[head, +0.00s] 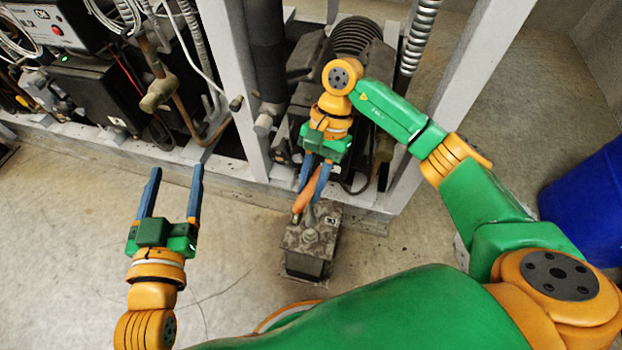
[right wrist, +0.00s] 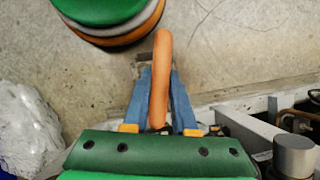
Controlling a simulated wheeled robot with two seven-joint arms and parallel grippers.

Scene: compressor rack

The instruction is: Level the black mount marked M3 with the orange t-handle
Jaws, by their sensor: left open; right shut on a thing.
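The black mount marked M3 (head: 306,264) stands on the floor just in front of the rack's corner. Its worn grey top carries a small white label near the right edge. The orange t-handle (head: 303,199) is between the blue fingers of my right gripper (head: 309,190), which is shut on it above the mount's top. In the right wrist view the orange grip (right wrist: 160,75) lies lengthwise between the fingers. I cannot tell whether the handle's lower end is seated on the mount. My left gripper (head: 175,175) is open and empty over bare floor at the left.
The rack's pale frame (head: 232,190) and upright posts stand close behind the mount, with a dark compressor (head: 365,65) inside. Pipes and cables fill the rack's left side. A blue barrel (head: 590,195) stands at the far right. The floor at the left is clear.

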